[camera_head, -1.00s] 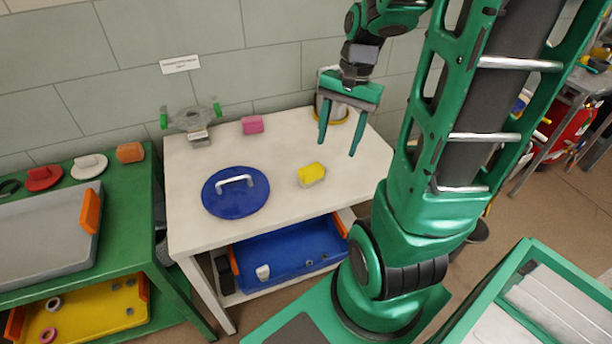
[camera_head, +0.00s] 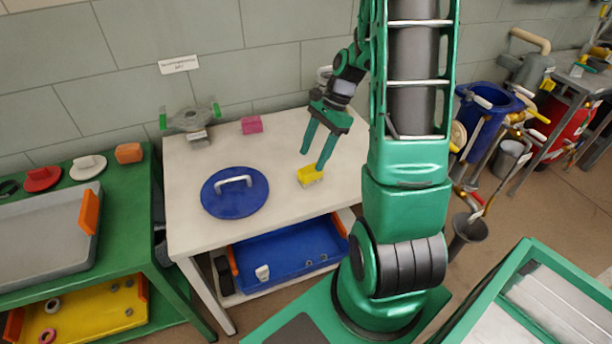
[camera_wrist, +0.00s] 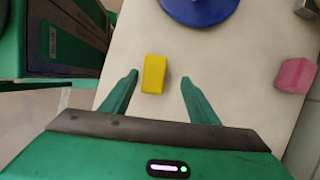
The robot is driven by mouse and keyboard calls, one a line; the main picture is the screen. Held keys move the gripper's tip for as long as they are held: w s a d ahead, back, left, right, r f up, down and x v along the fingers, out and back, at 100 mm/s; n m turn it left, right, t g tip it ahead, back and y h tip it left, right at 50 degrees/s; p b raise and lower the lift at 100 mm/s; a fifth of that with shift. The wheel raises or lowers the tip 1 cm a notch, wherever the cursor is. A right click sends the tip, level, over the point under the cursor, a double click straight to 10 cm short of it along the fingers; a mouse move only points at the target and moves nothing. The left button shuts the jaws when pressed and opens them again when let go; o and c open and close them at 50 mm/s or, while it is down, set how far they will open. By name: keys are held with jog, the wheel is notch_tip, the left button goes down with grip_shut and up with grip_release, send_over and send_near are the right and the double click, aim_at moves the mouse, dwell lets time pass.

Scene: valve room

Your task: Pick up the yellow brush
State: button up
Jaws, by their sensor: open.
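The yellow brush (camera_head: 310,176) is a small block on the white table (camera_head: 200,236), to the right of the blue lid. In the wrist view the yellow brush (camera_wrist: 154,74) lies between the lines of my two fingers, slightly beyond their tips. My gripper (camera_head: 312,160) is open, with its green fingers pointing down over the brush. In the wrist view my gripper (camera_wrist: 158,78) is empty. I cannot tell how high the fingertips are above the table.
A blue lid with a handle (camera_head: 222,200) lies left of the brush. A pink block (camera_head: 252,124) and a grey clamp-like fixture (camera_head: 190,120) are at the back. A blue tray (camera_head: 285,258) is on the shelf below. A green bench (camera_head: 150,230) stands at the left.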

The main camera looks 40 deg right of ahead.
aim_at(311, 168)
jog(key=shift+s+x, duration=0.2)
jog(key=shift+x, duration=1.2)
jog(key=shift+s+x, duration=0.2)
jog(key=shift+x, duration=1.2)
jog(key=shift+d, duration=0.15)
jog(key=c, duration=1.2)
